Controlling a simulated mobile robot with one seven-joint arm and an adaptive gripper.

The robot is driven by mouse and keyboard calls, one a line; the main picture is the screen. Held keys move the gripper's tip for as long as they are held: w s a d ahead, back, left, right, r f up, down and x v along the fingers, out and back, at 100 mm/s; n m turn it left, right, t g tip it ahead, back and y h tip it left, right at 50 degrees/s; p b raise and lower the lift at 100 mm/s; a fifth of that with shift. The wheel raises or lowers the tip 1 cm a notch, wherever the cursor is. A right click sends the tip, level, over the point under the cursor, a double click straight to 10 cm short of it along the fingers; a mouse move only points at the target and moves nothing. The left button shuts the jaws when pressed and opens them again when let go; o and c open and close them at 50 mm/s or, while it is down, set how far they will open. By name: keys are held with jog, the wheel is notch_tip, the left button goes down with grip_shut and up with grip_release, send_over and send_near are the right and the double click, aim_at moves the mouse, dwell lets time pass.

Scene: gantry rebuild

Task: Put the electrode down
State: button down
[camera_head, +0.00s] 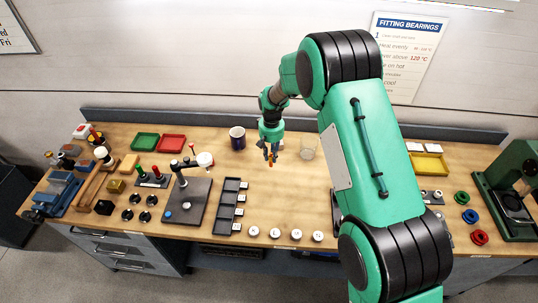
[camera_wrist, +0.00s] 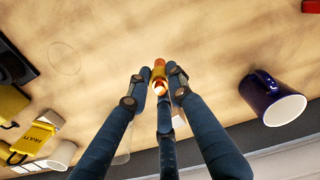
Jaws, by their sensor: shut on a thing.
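My gripper (camera_head: 270,152) is over the back middle of the bench, pointing down. It is shut on the electrode (camera_head: 271,161), a small orange-copper piece. In the wrist view the fingers of my gripper (camera_wrist: 160,82) close around the electrode (camera_wrist: 159,68), whose coppery end shows between them. The bare wooden bench top (camera_wrist: 205,40) lies beneath it. I cannot tell whether the electrode touches the wood.
A navy mug (camera_head: 237,137) stands left of my gripper, and a clear glass (camera_head: 307,148) close on its right. A dark compartment tray (camera_head: 230,205) and several white round pieces lie nearer the front. A yellow faulty tag (camera_wrist: 34,138) shows in the wrist view. Bare wood (camera_head: 285,195) lies in front.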

jog(key=shift+w+a+f, duration=0.1)
jog(key=shift+w+a, duration=0.1)
jog(key=shift+w, duration=0.4)
jog(key=shift+w+a+f, duration=0.1)
jog(key=shift+w+a, duration=0.15)
jog(key=shift+w, duration=0.35)
jog(key=shift+w+a, duration=0.2)
jog(key=shift+w, duration=0.4)
jog(key=shift+f+p, duration=0.3)
jog(key=shift+f, duration=1.4)
jog(key=shift+f, duration=0.15)
jog(key=c, duration=1.6)
grip_release()
jog(key=shift+o, duration=0.2)
notch_tip(320, 180, up, 12)
jog(key=shift+b, duration=0.35)
